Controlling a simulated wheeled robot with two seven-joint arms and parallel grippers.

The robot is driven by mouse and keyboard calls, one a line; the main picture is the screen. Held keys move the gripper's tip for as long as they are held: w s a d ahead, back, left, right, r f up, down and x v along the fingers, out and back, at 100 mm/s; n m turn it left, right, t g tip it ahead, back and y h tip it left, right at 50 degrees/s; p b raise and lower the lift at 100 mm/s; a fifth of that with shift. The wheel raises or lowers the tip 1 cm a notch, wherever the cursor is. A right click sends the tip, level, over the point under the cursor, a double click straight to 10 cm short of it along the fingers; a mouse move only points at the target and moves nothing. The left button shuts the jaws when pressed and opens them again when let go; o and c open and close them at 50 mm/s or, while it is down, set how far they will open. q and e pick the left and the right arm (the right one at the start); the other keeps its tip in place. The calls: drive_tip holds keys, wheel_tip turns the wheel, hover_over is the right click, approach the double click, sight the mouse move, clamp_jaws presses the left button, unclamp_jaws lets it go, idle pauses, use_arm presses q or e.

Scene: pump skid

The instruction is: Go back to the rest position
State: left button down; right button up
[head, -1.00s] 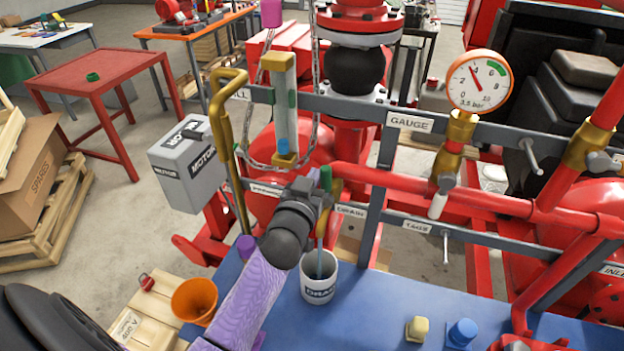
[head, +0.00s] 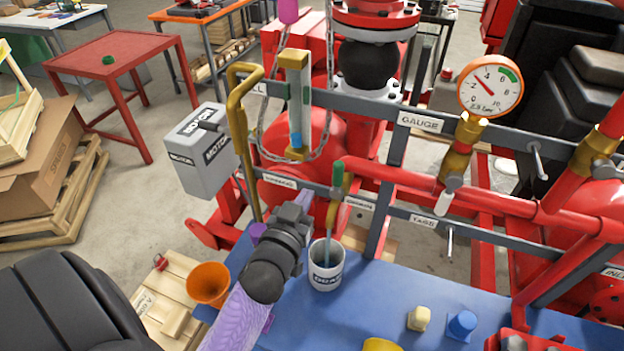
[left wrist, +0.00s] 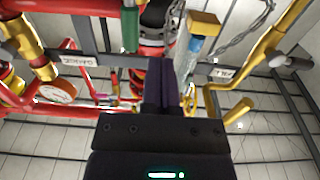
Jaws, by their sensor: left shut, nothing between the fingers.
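My left gripper (head: 304,197) shows at the end of the purple arm, beside the lower rail and left of the drain valve's green handle (head: 338,175). Its purple fingers are together with nothing between them, which also shows in the left wrist view (left wrist: 160,82). The white drain cup (head: 325,266) stands upright on the blue deck to the right of my wrist, under a thin tube. My right gripper is not in view.
The skid's upper rail (head: 450,131), sight glass (head: 298,100), brass handle (head: 241,150) and grey motor box (head: 202,155) are close to my left arm. An orange cup (head: 208,284) is at its left. The blue deck (head: 300,325) has bare room.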

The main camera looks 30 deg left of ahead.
use_arm(q)
drive_tip(key=shift+s+d, duration=0.1)
drive_tip(key=shift+s, duration=0.4)
drive_tip(key=s+d+f+m+g+h, duration=0.25)
drive_tip(key=s+d+g, duration=0.25)
drive_tip(key=s+g, duration=0.25)
drive_tip(key=s+d+f+m+g+h, duration=0.2)
drive_tip(key=s+d+f+g, duration=0.3)
drive_tip(key=s, duration=0.4)
wheel_tip(320, 180, down, 28)
drive_tip(key=s+g+b, duration=0.2)
drive_tip(key=g+b, duration=0.1)
drive_tip(key=b, duration=0.8)
drive_tip(key=s+a+f+b, duration=0.1)
drive_tip(key=s+f+b, duration=0.4)
drive_tip(key=f, duration=0.6)
drive_tip(key=s+a+f+g+b, duration=0.1)
drive_tip(key=s+a+f+b, duration=0.1)
drive_tip(key=s+f+b, duration=0.3)
drive_tip(key=s+f, duration=0.4)
drive_tip(key=f, duration=0.2)
drive_tip(key=shift+s+a+m+y+b, duration=0.2)
drive_tip(key=shift+s+m+y+b, duration=0.05)
drive_tip(key=shift+m+y+b, duration=0.1)
